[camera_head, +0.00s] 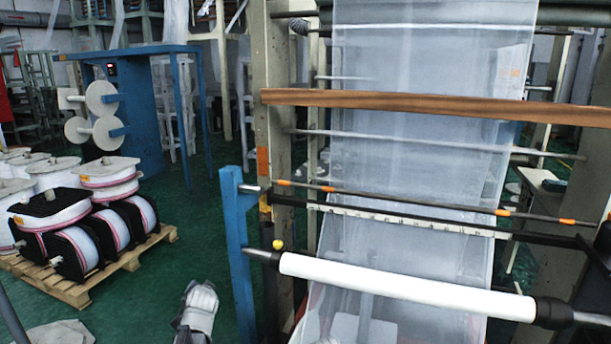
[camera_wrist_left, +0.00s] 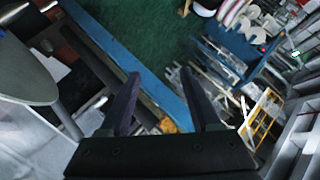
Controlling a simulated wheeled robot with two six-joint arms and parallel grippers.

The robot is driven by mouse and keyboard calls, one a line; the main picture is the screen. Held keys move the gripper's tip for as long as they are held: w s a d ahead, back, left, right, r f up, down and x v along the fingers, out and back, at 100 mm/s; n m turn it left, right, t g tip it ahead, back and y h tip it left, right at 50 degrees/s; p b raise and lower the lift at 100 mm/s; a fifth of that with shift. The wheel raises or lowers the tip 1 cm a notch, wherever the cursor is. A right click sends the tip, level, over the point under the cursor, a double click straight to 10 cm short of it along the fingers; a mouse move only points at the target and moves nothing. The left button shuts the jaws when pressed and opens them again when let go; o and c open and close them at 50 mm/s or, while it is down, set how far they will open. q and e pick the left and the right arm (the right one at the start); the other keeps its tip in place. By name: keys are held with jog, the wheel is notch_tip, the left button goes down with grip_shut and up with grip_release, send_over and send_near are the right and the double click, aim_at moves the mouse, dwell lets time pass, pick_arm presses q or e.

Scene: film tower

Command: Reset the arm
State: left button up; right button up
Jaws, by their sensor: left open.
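My left gripper (camera_wrist_left: 162,88) is open in the left wrist view. Its two dark fingers stand apart and nothing shows between them. In that view the fingers lie over a blue beam (camera_wrist_left: 150,88) and green floor, and I cannot tell how far off these are. In the head view a grey-and-white arm part shows low, left of the blue post (camera_head: 238,255); no fingers can be made out there. My right gripper is not in view.
A white roller (camera_head: 400,287) crosses the film tower's front, with clear film (camera_head: 425,150) hanging behind it. A brown bar (camera_head: 430,104) crosses higher up. Spools (camera_head: 75,250) stand on a wooden pallet (camera_head: 150,250) at the left. Green floor is free between pallet and tower.

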pick_arm(q)
jog(key=s+d+f+n+g+h, duration=0.25)
jog(key=s+d, duration=0.25)
jog(key=s, duration=0.4)
jog(key=s+d+f+n+g+h, duration=0.1)
jog(key=s+d+f+g, duration=0.35)
jog(key=s, duration=0.35)
jog(key=s+d+f+n+g+h, duration=0.1)
jog(key=s+d+f+n+g, duration=0.15)
jog(key=s+d, duration=0.45)
jog(key=s+d+m+g+y, duration=0.1)
jog(key=s+d+m, duration=0.3)
jog(key=s+d, duration=0.2)
jog(key=shift+s+d+f, duration=0.3)
jog(key=shift+d+f, duration=0.1)
jog(key=shift+d, duration=0.6)
